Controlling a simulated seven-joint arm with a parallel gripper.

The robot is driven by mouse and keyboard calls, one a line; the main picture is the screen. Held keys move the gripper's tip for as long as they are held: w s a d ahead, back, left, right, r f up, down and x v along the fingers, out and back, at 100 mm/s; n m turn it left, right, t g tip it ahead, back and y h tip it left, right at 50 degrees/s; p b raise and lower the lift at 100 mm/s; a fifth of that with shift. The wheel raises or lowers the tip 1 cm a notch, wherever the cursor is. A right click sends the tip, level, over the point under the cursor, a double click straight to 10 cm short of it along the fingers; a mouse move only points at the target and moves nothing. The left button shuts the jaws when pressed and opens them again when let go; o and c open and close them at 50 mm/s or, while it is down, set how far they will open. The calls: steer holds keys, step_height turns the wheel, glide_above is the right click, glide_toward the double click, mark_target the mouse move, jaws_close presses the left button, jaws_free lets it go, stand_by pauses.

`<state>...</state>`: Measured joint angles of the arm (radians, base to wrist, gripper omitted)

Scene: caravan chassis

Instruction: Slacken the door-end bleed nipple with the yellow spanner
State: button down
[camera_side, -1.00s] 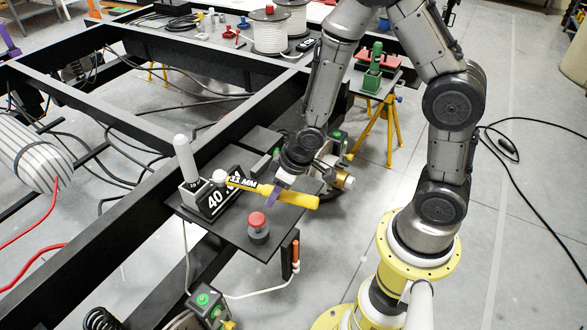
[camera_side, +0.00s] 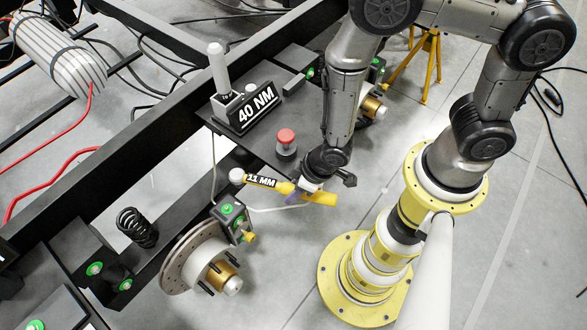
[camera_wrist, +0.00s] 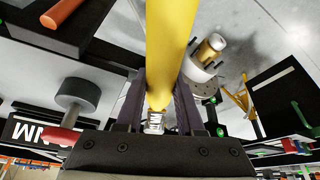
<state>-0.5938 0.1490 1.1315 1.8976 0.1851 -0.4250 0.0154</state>
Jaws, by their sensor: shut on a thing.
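My gripper (camera_side: 300,192) is shut on the yellow spanner (camera_side: 322,198), marked 11 MM, and holds it level-looking in the air beside the dark tray's front corner. The spanner's pale round end (camera_side: 237,175) points left, above and apart from the near brake caliper (camera_side: 228,211). A small brass-coloured fitting (camera_side: 249,237) sticks out of that caliper's lower right; I cannot tell whether it is the door-end nipple. In the wrist view, the yellow spanner (camera_wrist: 170,45) runs up from between my fingers (camera_wrist: 158,105); its working end does not show clearly.
The near brake disc (camera_side: 182,262) has a gold hub beside the caliper. The tray (camera_side: 262,150) carries a 40 NM block (camera_side: 250,108) and a red-topped knob (camera_side: 286,140). A coil spring (camera_side: 137,227) stands at left. A second gold hub (camera_side: 373,108) lies behind my arm.

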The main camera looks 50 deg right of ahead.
steer(key=w+a+f, duration=0.4)
steer(key=w+f, duration=0.1)
steer(key=f, duration=0.4)
steer(key=shift+w, duration=0.2)
steer(key=shift+s+f, duration=0.1)
steer(key=shift+f, duration=0.1)
